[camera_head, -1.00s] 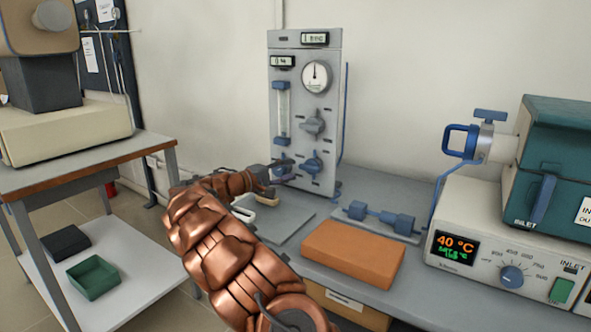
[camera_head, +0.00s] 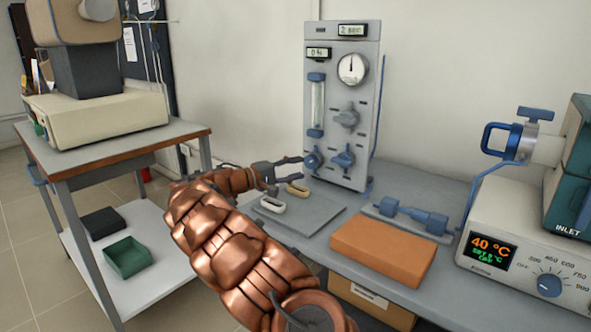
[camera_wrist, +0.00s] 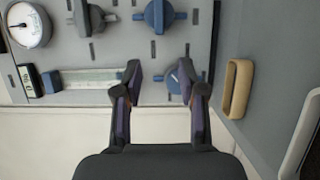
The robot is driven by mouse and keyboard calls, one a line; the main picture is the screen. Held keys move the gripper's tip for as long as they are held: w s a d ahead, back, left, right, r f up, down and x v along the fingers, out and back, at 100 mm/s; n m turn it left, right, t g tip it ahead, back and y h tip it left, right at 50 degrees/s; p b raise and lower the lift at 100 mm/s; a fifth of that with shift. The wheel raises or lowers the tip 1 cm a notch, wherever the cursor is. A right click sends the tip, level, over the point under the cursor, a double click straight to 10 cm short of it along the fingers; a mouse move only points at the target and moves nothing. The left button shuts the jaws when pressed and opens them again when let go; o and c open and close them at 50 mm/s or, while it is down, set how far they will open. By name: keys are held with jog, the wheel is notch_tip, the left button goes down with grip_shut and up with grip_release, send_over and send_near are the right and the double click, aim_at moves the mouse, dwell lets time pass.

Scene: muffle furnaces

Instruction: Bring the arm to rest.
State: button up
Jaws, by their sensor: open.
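My gripper (camera_head: 290,171) is at the end of my copper-coloured arm, left of the grey gas panel (camera_head: 338,100). Its fingers are spread and point right toward the panel's lower blue knobs. In the wrist view, my gripper (camera_wrist: 160,78) is open with nothing held between its fingers. A blue knob (camera_wrist: 173,82) shows beyond the fingers, partly hidden by the right one. There is a visible gap between the fingers and the panel in the head view.
A grey plate with a white handle (camera_head: 272,205) and a tan handle (camera_head: 297,189) lies below the gripper. An orange block (camera_head: 383,250), a blue valve fitting (camera_head: 413,217) and a furnace controller reading 40 °C (camera_head: 530,240) are to the right. A cart (camera_head: 110,158) stands left.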

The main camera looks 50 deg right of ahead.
jog(key=shift+r, duration=0.1)
dwell(0.3)
jog(key=s+a+r+m+y+p, duration=0.1)
jog(key=s+a+r+y+p, duration=0.2)
jog(key=s+a+r+p, duration=0.3)
jog(key=s+a+r+y+p, duration=0.3)
jog(key=s+a+r+p, duration=0.2)
jog(key=s, duration=0.4)
jog(key=s+a+n+t+y+p, duration=0.1)
jog(key=s+a+y+p, duration=0.2)
jog(key=a, duration=0.8)
jog(key=s+a+n+t+y+p, duration=0.2)
jog(key=s+a+y+p, duration=0.2)
jog(key=s+a+p, duration=0.3)
jog(key=s+a+n+t+y+p, duration=0.1)
jog(key=s+a+y+p, duration=0.3)
jog(key=a, duration=1.2)
jog(key=s+r+p, duration=0.1)
jog(key=s, duration=0.3)
jog(key=shift+s+a+n, duration=0.3)
jog(key=shift+s+n, duration=0.05)
jog(key=shift+n, duration=0.05)
jog(key=shift+d, duration=0.1)
